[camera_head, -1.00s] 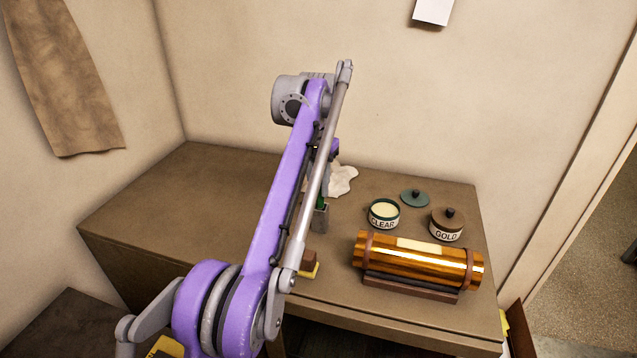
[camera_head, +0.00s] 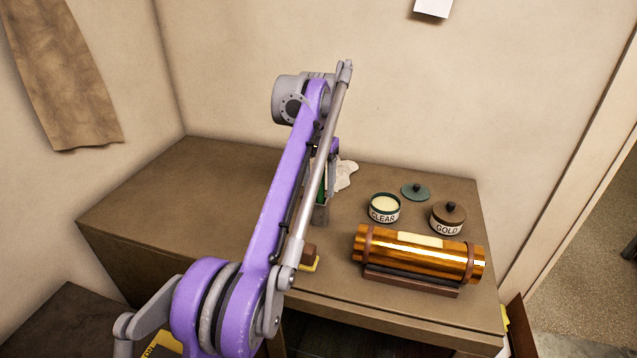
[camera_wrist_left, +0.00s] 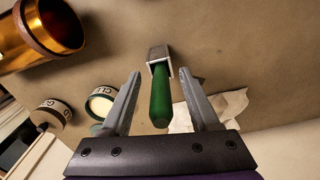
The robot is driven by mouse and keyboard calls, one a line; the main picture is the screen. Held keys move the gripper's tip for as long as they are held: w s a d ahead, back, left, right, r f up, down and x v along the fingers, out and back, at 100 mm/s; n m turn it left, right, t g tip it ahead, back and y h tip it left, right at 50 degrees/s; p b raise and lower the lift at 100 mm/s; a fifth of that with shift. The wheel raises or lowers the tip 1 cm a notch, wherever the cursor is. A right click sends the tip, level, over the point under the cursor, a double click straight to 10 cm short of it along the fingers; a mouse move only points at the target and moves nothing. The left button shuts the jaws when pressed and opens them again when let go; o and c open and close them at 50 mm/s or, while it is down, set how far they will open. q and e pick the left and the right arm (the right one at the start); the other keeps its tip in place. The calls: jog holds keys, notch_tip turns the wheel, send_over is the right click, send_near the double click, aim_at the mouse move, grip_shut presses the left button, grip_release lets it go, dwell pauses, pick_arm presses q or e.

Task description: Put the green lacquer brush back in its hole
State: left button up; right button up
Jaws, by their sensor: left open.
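The green lacquer brush shows as a green handle (camera_wrist_left: 160,98) in the left wrist view. Its far end meets the open mouth of a small grey metal holder (camera_wrist_left: 158,54); whether it is fully seated I cannot tell. My left gripper (camera_wrist_left: 160,74) is open, with one finger on each side of the handle and a gap on both sides. In the head view my arm hides most of the handle, the gripper and part of the holder (camera_head: 320,214). The brush's bristles are hidden. My right gripper is not in view.
To the right stand an open CLEAR jar (camera_head: 384,208), its green lid (camera_head: 416,192) and a closed GOLD jar (camera_head: 448,217). A brass tube (camera_head: 415,254) lies on a cradle in front. A pale rag (camera_head: 346,174) lies behind the holder. The bench's left side (camera_head: 180,200) is clear.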

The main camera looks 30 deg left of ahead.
pick_arm(q)
notch_tip(320, 180, up, 11)
jog(key=p, duration=0.4)
jog(key=shift+f, duration=0.1)
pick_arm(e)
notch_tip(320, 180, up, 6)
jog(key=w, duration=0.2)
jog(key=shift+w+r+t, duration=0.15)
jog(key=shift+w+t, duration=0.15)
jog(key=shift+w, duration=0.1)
pick_arm(q)
jog(key=shift+s, duration=0.15)
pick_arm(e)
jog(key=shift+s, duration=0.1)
